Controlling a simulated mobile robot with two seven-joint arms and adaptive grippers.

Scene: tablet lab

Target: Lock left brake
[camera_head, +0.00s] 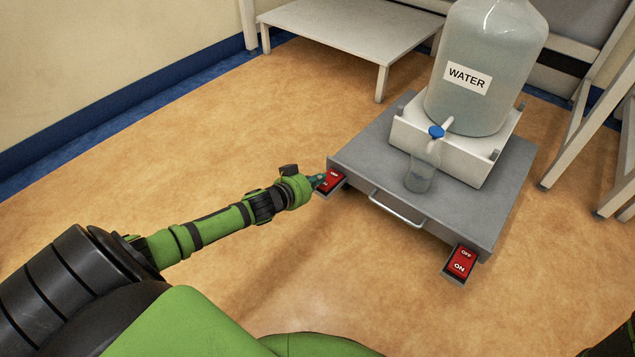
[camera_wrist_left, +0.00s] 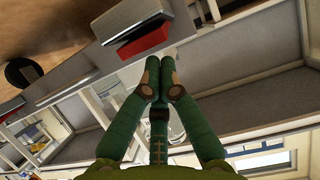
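The left brake (camera_head: 333,177) is a red rocker pedal at the front left corner of the grey cart (camera_head: 365,148). It also shows in the left wrist view (camera_wrist_left: 143,40), above the fingertips. Its lettering is partly hidden and too small to read surely. My left gripper (camera_head: 319,181) is at the pedal's left side in the head view; I cannot tell whether it touches. In the left wrist view its green fingers (camera_wrist_left: 161,80) are together with nothing between them. My right gripper is not in view.
A second red pedal (camera_head: 461,262), marked OFF and ON, is at the cart's front right corner. The cart has a front handle (camera_head: 397,209) and carries a large water bottle (camera_head: 487,65) with a tap. A low table (camera_head: 345,28) stands behind. The floor in front is clear.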

